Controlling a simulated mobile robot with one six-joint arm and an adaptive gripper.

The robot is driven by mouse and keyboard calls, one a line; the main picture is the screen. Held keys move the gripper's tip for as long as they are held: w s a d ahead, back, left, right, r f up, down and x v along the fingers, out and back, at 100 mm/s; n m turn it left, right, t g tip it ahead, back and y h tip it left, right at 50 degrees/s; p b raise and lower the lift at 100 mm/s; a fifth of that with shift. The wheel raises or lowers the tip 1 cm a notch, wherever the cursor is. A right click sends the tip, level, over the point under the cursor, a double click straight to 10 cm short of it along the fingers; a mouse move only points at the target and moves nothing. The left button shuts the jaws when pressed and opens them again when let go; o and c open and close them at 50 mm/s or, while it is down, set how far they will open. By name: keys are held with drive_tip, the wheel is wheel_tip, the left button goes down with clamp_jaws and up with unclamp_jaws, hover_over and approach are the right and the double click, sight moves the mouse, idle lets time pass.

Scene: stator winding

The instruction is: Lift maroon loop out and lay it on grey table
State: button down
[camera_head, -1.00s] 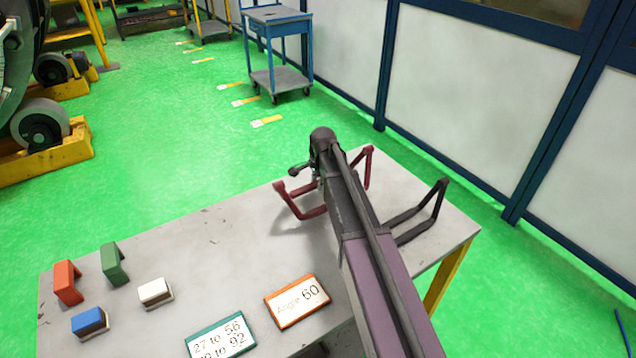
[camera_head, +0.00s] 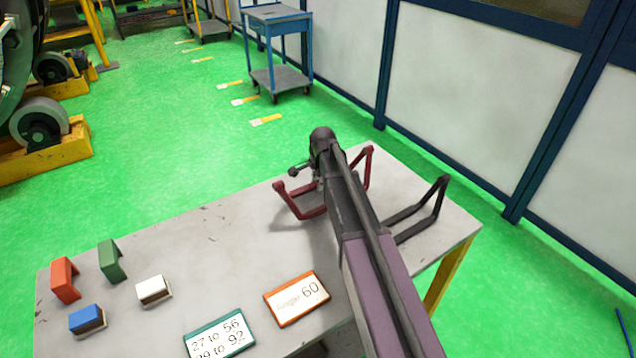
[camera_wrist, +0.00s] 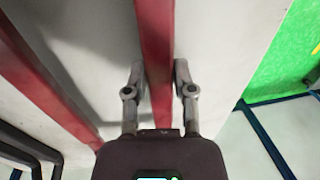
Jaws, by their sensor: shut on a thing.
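The maroon loop (camera_head: 306,212) is at the far right part of the grey table (camera_head: 215,245), partly hidden behind my arm in the head view. In the wrist view my gripper (camera_wrist: 159,75) has its two fingers on either side of one maroon bar (camera_wrist: 156,40) of the loop and is shut on it. Another maroon bar (camera_wrist: 45,95) of the loop runs at the left. The table top shows below the loop, with a shadow on it. Whether the loop touches the table cannot be told. In the head view the fingers are mostly hidden by my arm.
A black loop (camera_head: 425,212) lies right of my arm near the table's right edge. Red (camera_head: 64,280), green (camera_head: 111,260), blue (camera_head: 87,319) and white (camera_head: 153,291) blocks sit at the left. An orange-framed sign (camera_head: 297,299) and a green-framed sign (camera_head: 220,335) lie in front.

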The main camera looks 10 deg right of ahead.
drive_tip(key=shift+f+b, duration=0.8)
drive_tip(key=shift+f, duration=0.1)
drive_tip(key=shift+c, duration=1.8)
unclamp_jaws()
drive_tip(key=shift+o, duration=0.2)
drive_tip(key=o, duration=0.3)
drive_tip(key=shift+r, duration=0.1)
drive_tip(key=shift+r+p, duration=4.45)
drive_tip(key=shift+p, duration=0.1)
